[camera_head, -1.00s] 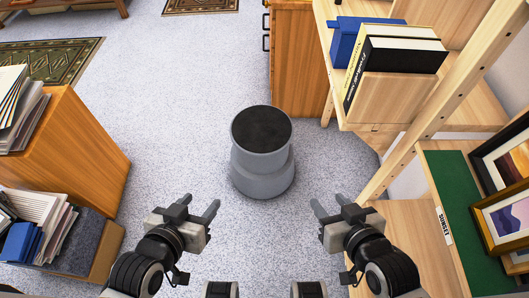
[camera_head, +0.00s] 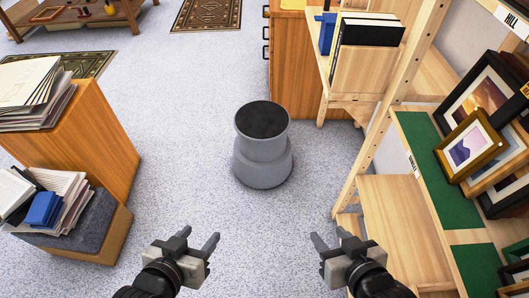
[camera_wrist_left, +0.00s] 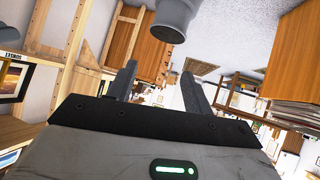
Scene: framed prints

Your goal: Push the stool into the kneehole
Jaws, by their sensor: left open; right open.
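The stool (camera_head: 262,150) is a grey, round, stepped stool with a black top, upright on the carpet ahead of me. It also shows at the top of the left wrist view (camera_wrist_left: 172,20), partly cut off. My left gripper (camera_head: 213,246) is open and empty, in front of the stool and to its left. My right gripper (camera_head: 315,246) is open and empty, in front and to its right. Neither touches the stool. I cannot make out the kneehole; a wooden cabinet (camera_head: 296,75) with dark handles stands behind the stool to the right.
A wooden shelf unit (camera_head: 385,215) with framed prints (camera_head: 470,145) and books (camera_head: 368,32) stands on the right. A wooden cabinet (camera_head: 95,130) with papers (camera_head: 35,95) stands on the left. The speckled carpet (camera_head: 190,80) between is clear. Patterned rugs (camera_head: 207,14) lie farther back.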

